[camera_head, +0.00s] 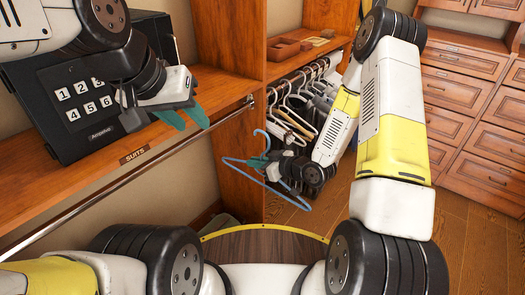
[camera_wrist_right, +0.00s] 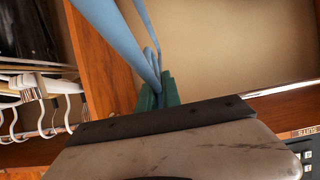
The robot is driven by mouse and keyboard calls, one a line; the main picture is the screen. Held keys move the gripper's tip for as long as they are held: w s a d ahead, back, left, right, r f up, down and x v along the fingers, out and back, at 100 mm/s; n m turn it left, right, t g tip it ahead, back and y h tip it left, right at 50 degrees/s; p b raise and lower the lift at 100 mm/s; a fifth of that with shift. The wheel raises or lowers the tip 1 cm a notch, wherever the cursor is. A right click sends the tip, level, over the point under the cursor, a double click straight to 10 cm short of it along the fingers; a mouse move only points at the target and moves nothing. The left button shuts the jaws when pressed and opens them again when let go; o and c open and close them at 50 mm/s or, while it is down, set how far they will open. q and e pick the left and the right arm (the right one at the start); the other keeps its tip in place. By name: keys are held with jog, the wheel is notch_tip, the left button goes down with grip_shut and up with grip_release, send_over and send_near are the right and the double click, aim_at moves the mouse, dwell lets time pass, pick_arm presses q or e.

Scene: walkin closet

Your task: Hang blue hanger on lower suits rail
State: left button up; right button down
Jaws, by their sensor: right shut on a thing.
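The blue hanger (camera_head: 236,174) is held in my right gripper (camera_head: 259,163), which is shut on it near the hook. Its hook (camera_head: 262,133) points up and its wide part hangs below, in the open space right of the suits rail (camera_head: 180,147). The hanger is apart from the rail. In the right wrist view, the hanger (camera_wrist_right: 122,38) runs up from the green fingers (camera_wrist_right: 158,93), and part of the rail (camera_wrist_right: 285,88) shows at the right. My left gripper (camera_head: 186,118) is empty, its green fingers apart, above the shelf edge with the SUITS label (camera_head: 134,155).
A black safe (camera_head: 75,95) stands on the shelf (camera_head: 60,190) above the rail. A wooden upright panel (camera_head: 236,185) closes the rail's right end. Beyond it, several white hangers (camera_head: 292,115) hang with clothes. Wooden drawers (camera_head: 462,115) are at the right. The suits rail looks bare.

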jog(key=w+a+f, duration=0.3)
jog(key=w+a, duration=0.9)
jog(key=a, duration=0.4)
jog(key=shift+w, duration=0.15)
dwell(0.8)
jog(key=c, duration=1.5)
grip_release()
jog(key=shift+o, duration=0.2)
jog(key=shift+d, duration=0.1)
